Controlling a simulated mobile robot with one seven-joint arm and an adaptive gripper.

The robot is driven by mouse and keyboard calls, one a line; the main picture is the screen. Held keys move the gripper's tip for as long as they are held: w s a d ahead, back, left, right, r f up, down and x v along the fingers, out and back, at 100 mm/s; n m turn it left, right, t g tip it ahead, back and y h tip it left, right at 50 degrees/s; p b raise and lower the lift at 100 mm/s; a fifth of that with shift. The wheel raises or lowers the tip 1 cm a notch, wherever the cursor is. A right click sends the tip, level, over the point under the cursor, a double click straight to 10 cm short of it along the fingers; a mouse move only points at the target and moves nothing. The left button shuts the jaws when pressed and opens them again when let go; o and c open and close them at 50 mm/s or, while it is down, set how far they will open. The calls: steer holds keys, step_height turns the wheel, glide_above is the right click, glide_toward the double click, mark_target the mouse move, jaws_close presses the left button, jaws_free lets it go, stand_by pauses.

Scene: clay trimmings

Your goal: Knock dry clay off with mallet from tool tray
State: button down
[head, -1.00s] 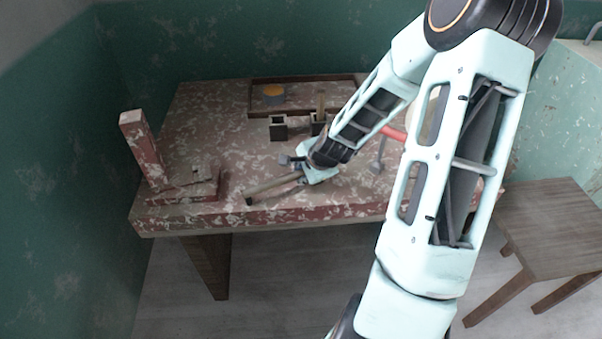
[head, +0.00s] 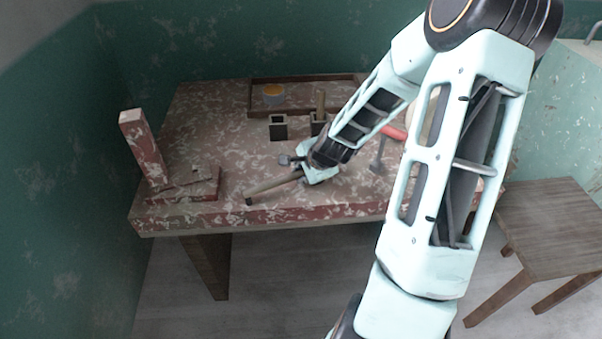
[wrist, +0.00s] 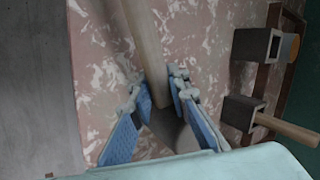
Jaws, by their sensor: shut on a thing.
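My gripper (wrist: 162,98) is shut on a pale wooden rod (wrist: 143,32), which runs between its blue-padded fingers. In the head view the rod (head: 272,186) slants from my gripper (head: 298,168) down-left, low over the table's front part, its far end dark. I cannot tell whether it touches the table or whether it is the mallet; no head shows clearly. A red-and-white flaked block with an upright post (head: 142,148) stands at the table's left end.
Two square dark holders (head: 278,128) stand before the tray; the right one holds a wooden handle (head: 320,102). A red-handled tool (head: 394,133) lies partly behind my arm. A brown stool (head: 555,228) stands right. The table (head: 215,135) is clear between post and holders.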

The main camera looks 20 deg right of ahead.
steer(key=shift+s, duration=0.1)
step_height(320, 180, up, 6)
steer(key=p, duration=0.4)
steer(key=shift+p, duration=0.35)
steer(key=shift+f, duration=0.1)
